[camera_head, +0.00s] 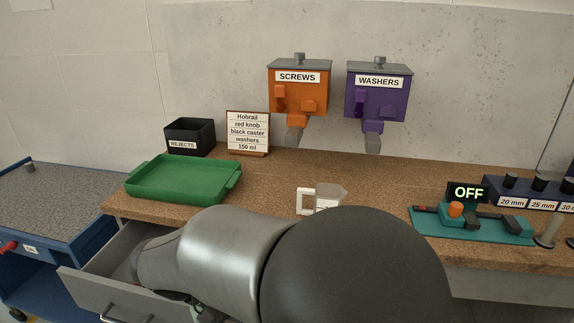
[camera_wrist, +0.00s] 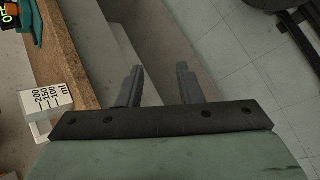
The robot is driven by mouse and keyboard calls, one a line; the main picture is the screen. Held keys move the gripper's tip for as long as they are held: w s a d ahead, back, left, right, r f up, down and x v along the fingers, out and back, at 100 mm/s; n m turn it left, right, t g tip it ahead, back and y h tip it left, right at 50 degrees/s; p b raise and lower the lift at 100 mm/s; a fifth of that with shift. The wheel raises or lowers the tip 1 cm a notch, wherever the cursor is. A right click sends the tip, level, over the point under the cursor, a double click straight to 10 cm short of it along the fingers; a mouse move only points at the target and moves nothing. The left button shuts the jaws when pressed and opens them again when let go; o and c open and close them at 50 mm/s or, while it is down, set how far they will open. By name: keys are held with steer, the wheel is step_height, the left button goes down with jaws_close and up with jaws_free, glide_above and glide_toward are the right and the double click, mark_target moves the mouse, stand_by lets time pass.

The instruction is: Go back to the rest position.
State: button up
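My gripper (camera_wrist: 159,86) shows in the wrist view with its two dark fingers apart and nothing between them. It points down past the bench's edge toward the pale floor.
An open grey drawer (camera_head: 125,293) juts out at the lower left, partly behind my arm. A green tray (camera_head: 185,180), black rejects bin (camera_head: 190,137) and order sign (camera_head: 247,132) stand on the bench. A teal fixture (camera_head: 470,222) reading OFF is at right. A blue cart (camera_head: 45,205) stands left.

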steer(key=s+d+r+m+y+p, duration=0.2)
steer(key=d+y, duration=0.1)
steer(key=d, duration=0.4)
steer(key=s+d+r+m+g+y+p, duration=0.1)
steer(key=s+d+r+m+y+p, duration=0.1)
steer(key=d, duration=0.5)
steer(key=s+d+r+m+y+p, duration=0.3)
steer(key=s+d, duration=0.1)
steer(key=d, duration=0.3)
steer(key=shift+d+m+g+y+p, duration=0.3)
steer(key=shift+m+g+y, duration=0.1)
